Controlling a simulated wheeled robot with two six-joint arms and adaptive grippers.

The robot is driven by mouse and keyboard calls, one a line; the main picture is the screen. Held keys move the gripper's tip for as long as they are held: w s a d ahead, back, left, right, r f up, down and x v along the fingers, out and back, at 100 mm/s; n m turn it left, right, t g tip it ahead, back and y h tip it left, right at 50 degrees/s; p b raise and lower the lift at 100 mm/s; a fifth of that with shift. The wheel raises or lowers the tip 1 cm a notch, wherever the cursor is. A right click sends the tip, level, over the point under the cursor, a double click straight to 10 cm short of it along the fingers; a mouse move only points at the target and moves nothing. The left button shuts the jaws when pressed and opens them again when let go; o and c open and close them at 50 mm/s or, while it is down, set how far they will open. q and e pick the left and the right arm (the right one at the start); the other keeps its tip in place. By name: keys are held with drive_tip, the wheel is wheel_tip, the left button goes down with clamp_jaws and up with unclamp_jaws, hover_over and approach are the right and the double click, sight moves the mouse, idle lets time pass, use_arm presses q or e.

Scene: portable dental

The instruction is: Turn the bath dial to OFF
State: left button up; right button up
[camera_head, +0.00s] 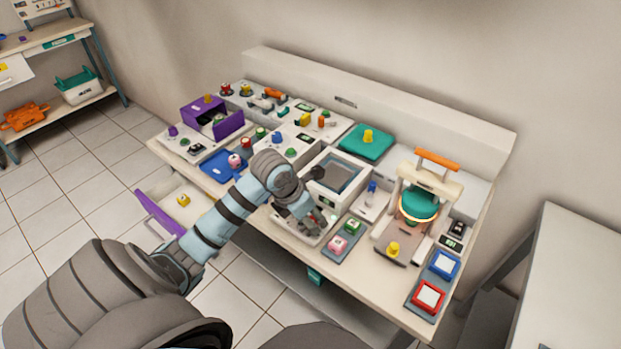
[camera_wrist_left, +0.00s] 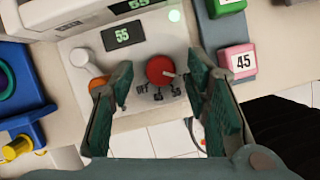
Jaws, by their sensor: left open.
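The bath (camera_head: 340,172) is a white box with a grey, open-topped basin in the middle of the bench. Its control panel (camera_wrist_left: 145,45) shows in the left wrist view with a display reading 55 and a lit green lamp. In the head view my left gripper (camera_head: 312,222) covers most of the panel.
A pink block (camera_wrist_left: 238,60) marked 45 stands close right of my finger. A stand with an orange handle (camera_head: 437,160) is further right. The bench front edge is near.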

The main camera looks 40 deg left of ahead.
use_arm(q)
drive_tip(key=shift+w+f, duration=0.1)
drive_tip(key=shift+f, duration=0.2)
clamp_jaws()
